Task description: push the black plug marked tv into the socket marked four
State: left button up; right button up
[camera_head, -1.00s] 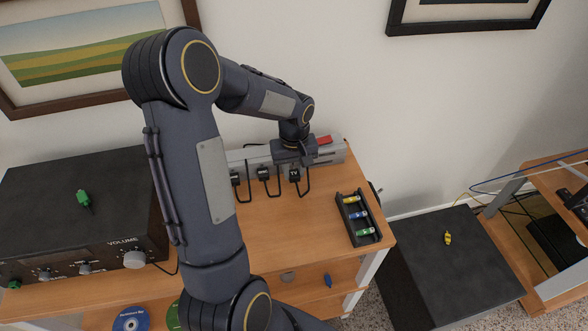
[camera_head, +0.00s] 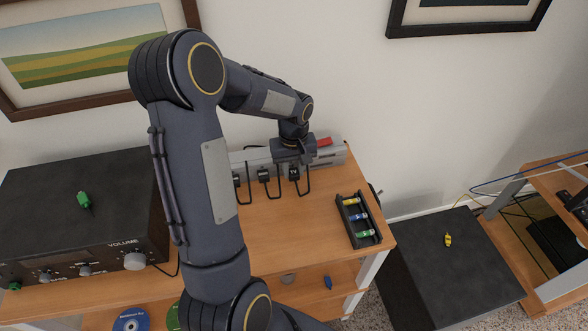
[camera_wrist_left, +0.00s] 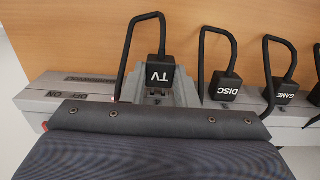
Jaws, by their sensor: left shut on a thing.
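The black plug marked TV (camera_head: 294,173) is at the grey power strip (camera_head: 256,157), just in front of my left gripper (camera_head: 294,162). In the left wrist view, the gripper's grey fingers (camera_wrist_left: 162,94) are shut on the TV plug (camera_wrist_left: 158,68), whose cable loops up from it. The plug is at the strip's front side; I cannot tell how deep it sits. The socket marked four is hidden behind the gripper and plug. The DISC plug (camera_wrist_left: 225,88) and GAME plug (camera_wrist_left: 284,90) are beside it on the strip. My right gripper is not in view.
A black tray (camera_head: 342,217) with several coloured pieces lies right of the strip. The black amplifier (camera_head: 60,225) stands at left with a green connector (camera_head: 83,200) on top. The tabletop in front of the plugs is mostly clear. The strip's red switch (camera_head: 324,141) is near its right end.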

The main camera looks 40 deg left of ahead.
aim_at(292, 168)
pick_arm(q)
jog(key=shift+w+a, duration=0.45)
jog(key=shift+a, duration=0.15)
jog(key=o, duration=1.1)
jog(key=shift+c, duration=0.2)
jog(key=shift+r, duration=3.9)
jog(key=shift+r, duration=0.1)
